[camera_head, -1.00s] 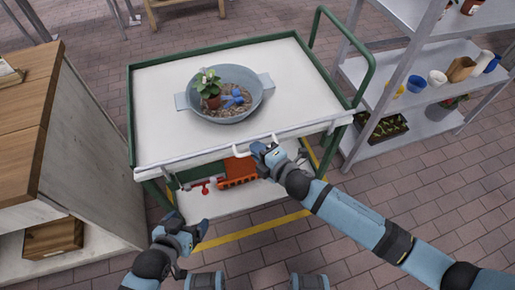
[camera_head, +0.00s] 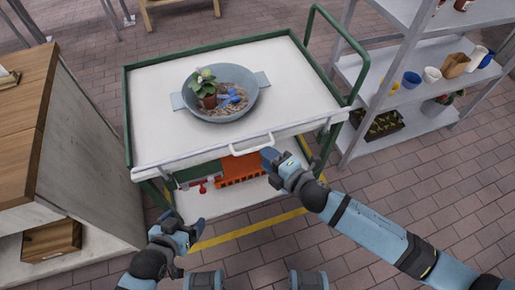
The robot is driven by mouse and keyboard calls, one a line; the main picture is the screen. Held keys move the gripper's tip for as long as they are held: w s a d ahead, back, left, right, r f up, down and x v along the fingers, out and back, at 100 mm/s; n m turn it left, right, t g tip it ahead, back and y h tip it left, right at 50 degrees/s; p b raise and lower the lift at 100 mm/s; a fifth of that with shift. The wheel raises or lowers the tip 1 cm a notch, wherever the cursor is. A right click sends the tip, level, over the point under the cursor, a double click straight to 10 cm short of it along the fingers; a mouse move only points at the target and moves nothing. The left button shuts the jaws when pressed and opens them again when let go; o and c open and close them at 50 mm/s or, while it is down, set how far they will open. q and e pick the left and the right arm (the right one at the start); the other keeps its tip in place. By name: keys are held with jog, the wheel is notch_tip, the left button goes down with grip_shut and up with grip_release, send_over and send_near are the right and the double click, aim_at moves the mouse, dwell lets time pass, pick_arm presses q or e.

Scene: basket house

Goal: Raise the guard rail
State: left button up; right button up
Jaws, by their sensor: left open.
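The green-framed cart (camera_head: 160,110) stands ahead with a white top. A pale grey bar, seemingly the guard rail (camera_head: 200,157), runs along its near edge with a white loop handle (camera_head: 250,146). I cannot tell clearly how high the rail sits against the top. My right gripper (camera_head: 270,157) is just right of and below the handle, apparently apart from it. Its jaw opening is hard to make out. My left gripper (camera_head: 190,226) is open and empty, low in front of the cart's near left corner.
A grey-blue basin (camera_head: 228,112) with a potted plant (camera_head: 204,88) and blue tool stands on the cart. An orange crate (camera_head: 240,170) is on its lower shelf. A wooden-topped cabinet (camera_head: 85,150) stands close left; a shelf rack (camera_head: 400,100) stands right. Floor at lower right is clear.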

pick_arm(q)
jog(key=shift+w+d, duration=0.1)
jog(key=shift+d, duration=0.05)
pick_arm(e)
jog(key=v, duration=0.8)
pick_arm(q)
jog(key=shift+a, duration=0.25)
pick_arm(e)
jog(key=s+d+f+m+g+h, duration=0.1)
jog(key=s+d+f+m+h, duration=0.35)
jog(key=m, duration=0.75)
jog(key=s+d+f+m+g+h, duration=0.1)
jog(key=s+d+f+m+h, duration=0.3)
jog(key=m, duration=0.7)
pick_arm(q)
notch_tip(320, 180, up, 13)
jog(key=p, duration=1.5)
jog(key=shift+s+a+r+m+t+p, duration=0.2)
jog(key=shift+s+a+m+t+p, duration=0.1)
jog(key=shift+s+a+p, duration=0.15)
pick_arm(e)
notch_tip(320, 180, up, 13)
jog(key=d+t+y, duration=0.1)
jog(key=d, duration=0.1)
jog(key=shift+s+r+n, duration=0.15)
jog(key=shift+s+n, duration=0.15)
jog(key=shift+n, duration=0.1)
pick_arm(q)
jog(key=shift+d+r, duration=0.15)
